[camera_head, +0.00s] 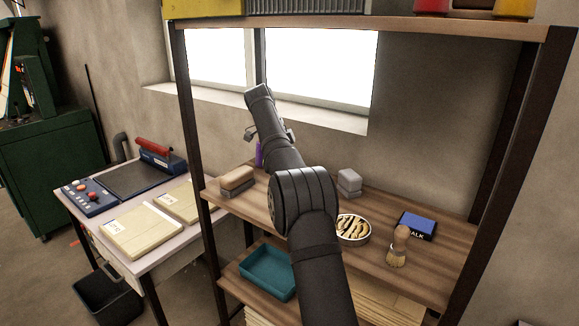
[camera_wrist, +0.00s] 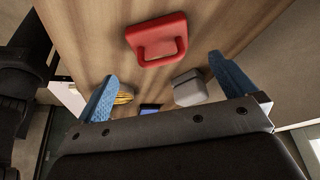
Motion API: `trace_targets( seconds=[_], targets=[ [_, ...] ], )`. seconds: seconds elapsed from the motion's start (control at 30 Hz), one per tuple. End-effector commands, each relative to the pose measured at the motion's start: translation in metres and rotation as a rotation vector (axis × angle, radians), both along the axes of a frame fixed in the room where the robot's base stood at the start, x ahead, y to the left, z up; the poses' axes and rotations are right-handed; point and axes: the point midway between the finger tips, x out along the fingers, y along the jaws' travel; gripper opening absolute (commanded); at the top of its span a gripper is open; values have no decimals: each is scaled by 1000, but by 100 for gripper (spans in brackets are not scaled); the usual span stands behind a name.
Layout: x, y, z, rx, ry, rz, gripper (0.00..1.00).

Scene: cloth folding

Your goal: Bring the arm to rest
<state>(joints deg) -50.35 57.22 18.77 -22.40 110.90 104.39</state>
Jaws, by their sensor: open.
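My arm rises from the bottom of the head view across the wooden shelf unit, leaning up and to the left. My gripper (camera_head: 270,133) is at its far end, above the middle shelf and in front of the window, partly hidden by the arm. In the wrist view my gripper (camera_wrist: 163,67) has its two blue fingers spread wide, with nothing held between them. Beyond the fingers, a red block with a handle (camera_wrist: 158,40) and a grey block (camera_wrist: 190,88) are on a wooden surface, apart from the fingers.
A teal tray (camera_head: 268,272) is below. A shelf post (camera_head: 193,130) and top board (camera_head: 400,24) frame my arm.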

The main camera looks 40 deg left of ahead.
Motion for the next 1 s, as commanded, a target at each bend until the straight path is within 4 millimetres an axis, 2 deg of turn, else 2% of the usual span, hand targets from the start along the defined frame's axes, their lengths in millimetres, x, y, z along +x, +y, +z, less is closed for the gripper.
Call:
trace_targets(
  seconds=[0.23,0.37,0.77,0.83,1.0],
  targets=[
    [1,-2,-4,-1,0,0,100],
    [3,-6,-14,-2,1,-1,100],
    [14,-27,-75,-2,2,0,100],
    [15,-25,-58,3,-4,0,100],
    [15,-25,-38,1,-2,0,100]
  ],
)
